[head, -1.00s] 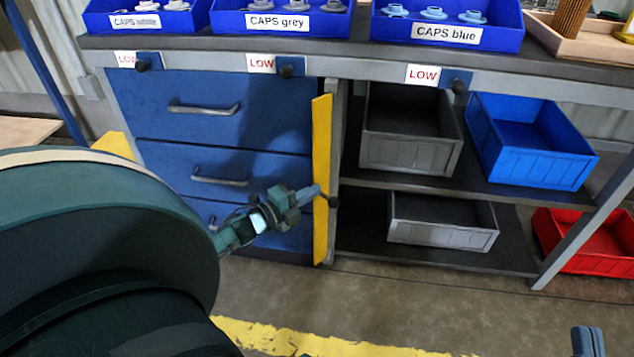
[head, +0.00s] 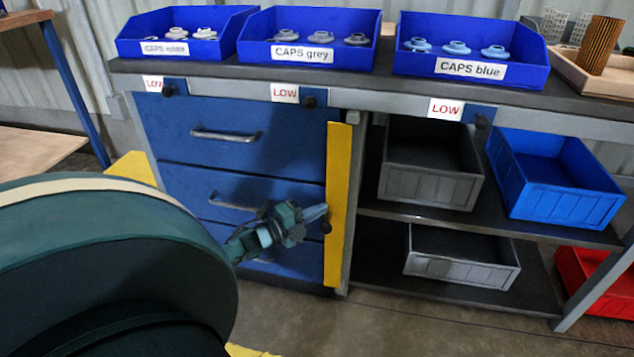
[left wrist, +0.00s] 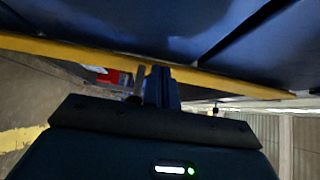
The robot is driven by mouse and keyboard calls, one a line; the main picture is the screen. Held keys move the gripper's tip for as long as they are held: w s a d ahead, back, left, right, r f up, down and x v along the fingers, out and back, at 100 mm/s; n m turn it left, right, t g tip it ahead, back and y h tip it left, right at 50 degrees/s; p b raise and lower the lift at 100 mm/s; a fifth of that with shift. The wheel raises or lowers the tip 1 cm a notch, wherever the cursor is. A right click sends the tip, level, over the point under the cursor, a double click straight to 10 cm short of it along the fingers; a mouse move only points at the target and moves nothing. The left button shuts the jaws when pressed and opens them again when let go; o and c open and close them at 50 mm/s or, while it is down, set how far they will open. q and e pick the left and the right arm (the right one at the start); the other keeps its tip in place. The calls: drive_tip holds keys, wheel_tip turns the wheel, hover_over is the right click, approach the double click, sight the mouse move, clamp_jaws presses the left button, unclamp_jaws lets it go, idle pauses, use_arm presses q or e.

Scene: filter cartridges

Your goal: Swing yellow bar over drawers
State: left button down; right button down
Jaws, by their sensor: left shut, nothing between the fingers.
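The yellow bar (head: 341,190) stands upright at the right edge of the blue drawers (head: 262,150), beside the grey post. A dark knob (head: 326,227) sits at its left edge, low down. My left gripper (head: 318,213) is shut and empty, its fingertips at the bar just above the knob. In the left wrist view the yellow bar (left wrist: 225,84) runs across the picture below the blue drawer fronts (left wrist: 130,25). The shut fingers (left wrist: 160,85) overlap it there, next to a dark peg. I cannot tell whether they touch it. My right gripper is not in view.
Blue cap bins (head: 305,45) stand on the worktop above. Grey bins (head: 428,185), a blue bin (head: 560,190) and a red bin (head: 590,280) sit to the right, on and below shelves. Another yellow piece (head: 133,168) shows left of the drawers. Floor in front is partly hidden by my arm.

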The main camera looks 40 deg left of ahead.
use_arm(q)
drive_tip(key=shift+w+a+r, duration=0.15)
drive_tip(key=shift+a+r, duration=0.05)
idle(0.4)
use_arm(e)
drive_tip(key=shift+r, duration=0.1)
use_arm(q)
drive_tip(key=s+a+p, duration=0.2)
drive_tip(key=s+p, duration=0.2)
drive_tip(key=s, duration=0.9)
drive_tip(key=shift+f, duration=0.2)
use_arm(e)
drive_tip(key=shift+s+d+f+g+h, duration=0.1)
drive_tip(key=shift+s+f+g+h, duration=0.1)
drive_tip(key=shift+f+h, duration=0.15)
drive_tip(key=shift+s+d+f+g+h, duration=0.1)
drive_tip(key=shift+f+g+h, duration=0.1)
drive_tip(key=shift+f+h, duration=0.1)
use_arm(q)
drive_tip(key=shift+s+a, duration=0.1)
